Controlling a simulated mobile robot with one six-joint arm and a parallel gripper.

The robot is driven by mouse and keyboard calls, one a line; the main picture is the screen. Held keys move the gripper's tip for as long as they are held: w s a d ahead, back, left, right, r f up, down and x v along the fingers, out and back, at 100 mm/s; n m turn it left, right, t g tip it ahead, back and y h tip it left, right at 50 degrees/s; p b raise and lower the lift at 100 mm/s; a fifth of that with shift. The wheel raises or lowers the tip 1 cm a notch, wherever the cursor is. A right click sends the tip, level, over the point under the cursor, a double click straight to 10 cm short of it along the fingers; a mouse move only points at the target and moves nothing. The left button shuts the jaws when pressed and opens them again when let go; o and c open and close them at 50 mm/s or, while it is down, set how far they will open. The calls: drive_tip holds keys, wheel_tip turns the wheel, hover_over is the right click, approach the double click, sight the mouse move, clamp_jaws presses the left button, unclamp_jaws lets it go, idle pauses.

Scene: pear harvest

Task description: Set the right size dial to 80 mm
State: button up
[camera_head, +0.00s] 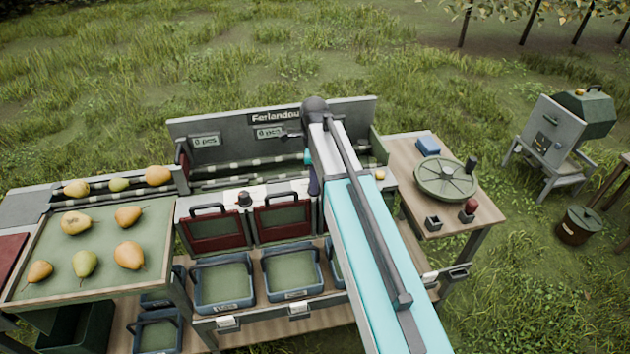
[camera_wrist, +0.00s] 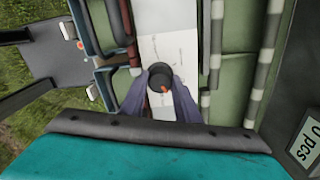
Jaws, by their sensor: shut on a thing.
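The right size dial (camera_wrist: 160,77) is a round dark knob on a white panel strip (camera_wrist: 168,45) in the wrist view. A small orange mark shows on the knob's lower part. My gripper (camera_wrist: 160,84) is shut on the dial, with one dark finger on each side of it. Faint print lies on the strip near the knob, too small to read, so I cannot tell the setting. In the head view my arm hides this dial; one of my fingers (camera_head: 314,180) shows beside the arm. Another dark dial (camera_head: 244,198) stands on the white panel to the left.
Two red-framed flaps (camera_head: 212,230) hang along the sorter front, above several blue-rimmed bins (camera_head: 222,283). A back board carries displays reading 0 pcs (camera_head: 205,140). A pear tray (camera_head: 150,215) is at left. A side table (camera_head: 480,215) with a round wheel is at right.

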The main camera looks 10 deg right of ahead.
drive_tip(key=m, duration=0.5)
drive_tip(key=shift+m, duration=0.4)
idle(0.3)
drive_tip(key=o, duration=1)
drive_tip(key=shift+o, duration=0.2)
drive_tip(key=shift+r, duration=0.15)
wheel_tip(320, 180, up, 14)
drive_tip(key=b, duration=0.3)
drive_tip(key=shift+f, duration=0.25)
drive_tip(key=shift+s+f, duration=0.1)
